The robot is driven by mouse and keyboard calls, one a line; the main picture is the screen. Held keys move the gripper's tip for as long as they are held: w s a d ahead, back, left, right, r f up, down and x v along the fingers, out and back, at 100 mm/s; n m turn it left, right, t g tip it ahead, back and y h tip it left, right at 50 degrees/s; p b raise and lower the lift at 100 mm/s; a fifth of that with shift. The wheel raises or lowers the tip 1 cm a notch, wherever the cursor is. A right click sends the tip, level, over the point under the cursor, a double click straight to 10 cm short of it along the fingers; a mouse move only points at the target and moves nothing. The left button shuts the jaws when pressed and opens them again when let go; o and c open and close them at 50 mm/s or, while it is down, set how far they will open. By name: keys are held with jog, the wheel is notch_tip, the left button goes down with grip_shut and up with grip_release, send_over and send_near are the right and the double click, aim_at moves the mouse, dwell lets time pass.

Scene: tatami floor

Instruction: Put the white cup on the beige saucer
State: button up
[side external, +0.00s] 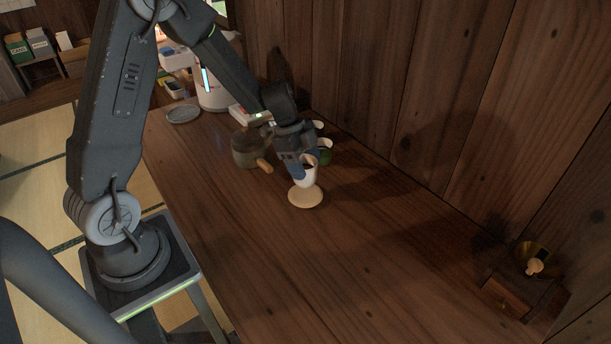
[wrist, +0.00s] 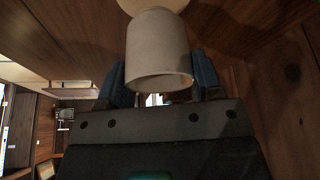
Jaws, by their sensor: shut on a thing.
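The white cup (side external: 308,176) is upright in my gripper (side external: 298,168), over the far part of the beige saucer (side external: 306,200). I cannot tell whether the cup's base touches the saucer or hangs just above it. The saucer lies flat on the wooden table. In the wrist view the white cup (wrist: 158,45) sits between the blue finger pads of my gripper (wrist: 160,84), with its rim toward the camera. A pale part of the saucer (wrist: 136,5) shows beyond its base. My gripper is shut on the cup.
A dark pot (side external: 248,150) with a wooden handle stands left of the cup. A grey plate (side external: 183,114) and white appliance (side external: 213,92) are farther back.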

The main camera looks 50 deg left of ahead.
jog(key=shift+d+f, duration=0.1)
jog(key=shift+f, duration=1.95)
jog(key=shift+f, duration=0.1)
jog(key=o, duration=1)
jog(key=v, duration=1.1)
jog(key=s+d+r+n+t+y, duration=0.2)
jog(key=s+d+r+n, duration=0.3)
jog(key=s, duration=0.4)
jog(key=s+d+r+n+t+y, duration=0.1)
jog(key=s+d+r+n+y, duration=0.1)
jog(key=s+d+r+n, duration=0.4)
jog(key=shift+s+r+n+t, duration=0.4)
jog(key=shift+s+r+n, duration=0.9)
jog(key=shift+s+r, duration=0.45)
